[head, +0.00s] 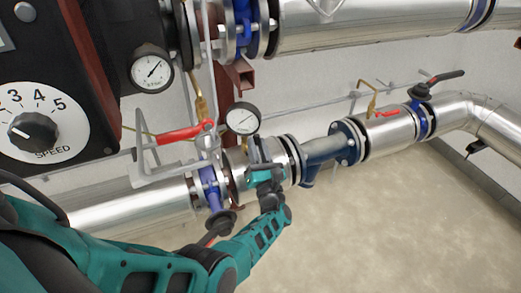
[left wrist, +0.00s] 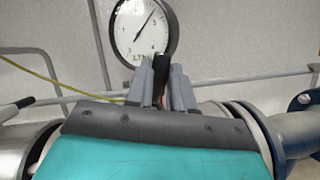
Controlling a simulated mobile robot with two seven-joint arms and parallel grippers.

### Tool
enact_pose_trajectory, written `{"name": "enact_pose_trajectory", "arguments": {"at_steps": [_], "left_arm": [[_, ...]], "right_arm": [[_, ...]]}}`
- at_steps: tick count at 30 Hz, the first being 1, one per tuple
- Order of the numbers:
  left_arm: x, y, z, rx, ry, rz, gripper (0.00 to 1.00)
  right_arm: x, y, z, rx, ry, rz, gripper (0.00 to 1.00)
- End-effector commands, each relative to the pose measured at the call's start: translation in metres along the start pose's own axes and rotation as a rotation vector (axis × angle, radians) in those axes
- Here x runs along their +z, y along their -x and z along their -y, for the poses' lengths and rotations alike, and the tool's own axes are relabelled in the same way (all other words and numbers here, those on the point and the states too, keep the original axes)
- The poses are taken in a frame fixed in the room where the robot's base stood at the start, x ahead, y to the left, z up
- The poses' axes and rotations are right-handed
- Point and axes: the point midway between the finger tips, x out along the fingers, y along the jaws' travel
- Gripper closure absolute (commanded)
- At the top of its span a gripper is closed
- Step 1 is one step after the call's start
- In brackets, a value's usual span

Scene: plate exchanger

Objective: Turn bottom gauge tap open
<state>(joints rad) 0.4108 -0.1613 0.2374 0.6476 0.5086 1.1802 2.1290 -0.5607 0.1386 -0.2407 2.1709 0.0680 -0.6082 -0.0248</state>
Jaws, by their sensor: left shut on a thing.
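The bottom gauge (head: 243,118) has a white dial with a black rim and stands above the lower silver pipe. It also shows large in the left wrist view (left wrist: 143,30). My left gripper (head: 257,152) is just below and to the right of this gauge. In the left wrist view its grey fingers (left wrist: 162,90) are shut on a small black piece (left wrist: 160,72), which looks like the gauge tap's handle. The tap's body is mostly hidden behind the fingers, and I cannot tell its exact angle. My right gripper is in neither view.
A red-handled lever (head: 185,132) and grey bracket are left of the gauge. A black-handled valve (head: 222,222) sits beside my left forearm. The upper gauge (head: 152,68) and speed dial (head: 35,130) are at upper left. The lower right floor is clear.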

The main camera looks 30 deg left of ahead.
Motion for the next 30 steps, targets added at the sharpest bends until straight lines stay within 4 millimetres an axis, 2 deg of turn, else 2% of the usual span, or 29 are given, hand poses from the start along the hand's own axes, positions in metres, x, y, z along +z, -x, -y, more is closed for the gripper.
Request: {"name": "enact_pose_trajectory", "arguments": {"at_steps": [12,30], "left_arm": [[0.0,-0.001,-0.011,0.094,0.222,0.002,1.0],[-0.001,-0.001,-0.013,0.115,0.273,0.002,1.0]], "right_arm": [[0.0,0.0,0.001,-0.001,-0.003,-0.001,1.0],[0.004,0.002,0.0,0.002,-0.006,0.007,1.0]]}}
